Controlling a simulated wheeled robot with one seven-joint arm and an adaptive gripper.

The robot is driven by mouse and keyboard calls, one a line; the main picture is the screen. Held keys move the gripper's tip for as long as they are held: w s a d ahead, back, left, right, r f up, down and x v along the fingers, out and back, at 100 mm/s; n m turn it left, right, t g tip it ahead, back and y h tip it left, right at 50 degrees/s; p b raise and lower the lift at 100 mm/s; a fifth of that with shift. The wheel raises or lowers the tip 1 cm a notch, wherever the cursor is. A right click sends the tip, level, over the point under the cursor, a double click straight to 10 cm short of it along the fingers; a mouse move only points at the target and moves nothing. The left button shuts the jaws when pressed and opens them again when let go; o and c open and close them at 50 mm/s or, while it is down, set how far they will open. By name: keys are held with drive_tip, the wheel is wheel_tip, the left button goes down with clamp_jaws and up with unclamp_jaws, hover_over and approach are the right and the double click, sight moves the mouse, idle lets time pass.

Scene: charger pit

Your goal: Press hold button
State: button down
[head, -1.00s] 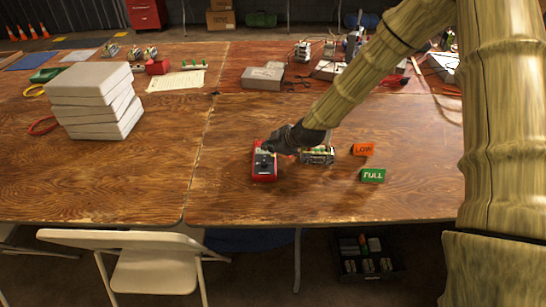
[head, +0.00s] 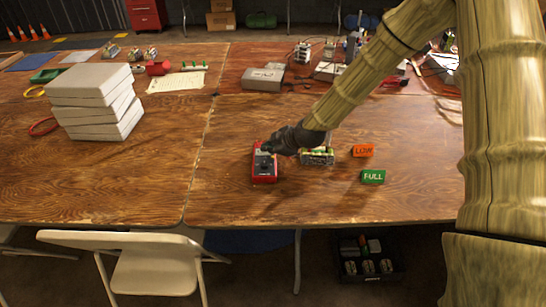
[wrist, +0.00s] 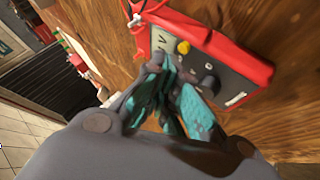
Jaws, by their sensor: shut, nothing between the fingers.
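A red meter (head: 264,176) with a dark grey face lies on the wooden table, in front of my gripper. In the wrist view, the meter (wrist: 262,72) shows a yellow button (wrist: 183,47), a dark round dial (wrist: 208,84) and a white label strip. My gripper (head: 268,148) is over the far end of the meter, its fingers pointing down to it. In the wrist view, the teal-padded fingers of my gripper (wrist: 172,82) are shut and empty, close to the meter's face near the yellow button. I cannot tell whether they touch it. The fingers hide part of the face.
A battery holder (head: 317,156) stands just right of the meter. An orange LOW sign (head: 363,150) and a green FULL sign (head: 373,176) stand further right. A stack of white boxes (head: 95,98) is at the left. The table between the stack and the meter is clear.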

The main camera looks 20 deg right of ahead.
drive_tip(key=shift+f, duration=0.2)
drive_tip(key=shift+f, duration=0.2)
drive_tip(key=shift+f+b, duration=0.4)
idle(0.9)
drive_tip(key=shift+r, duration=0.15)
drive_tip(key=shift+r+p, duration=0.55)
drive_tip(key=shift+r, duration=0.15)
drive_tip(key=shift+r+p, duration=1.55)
drive_tip(key=shift+r, duration=0.95)
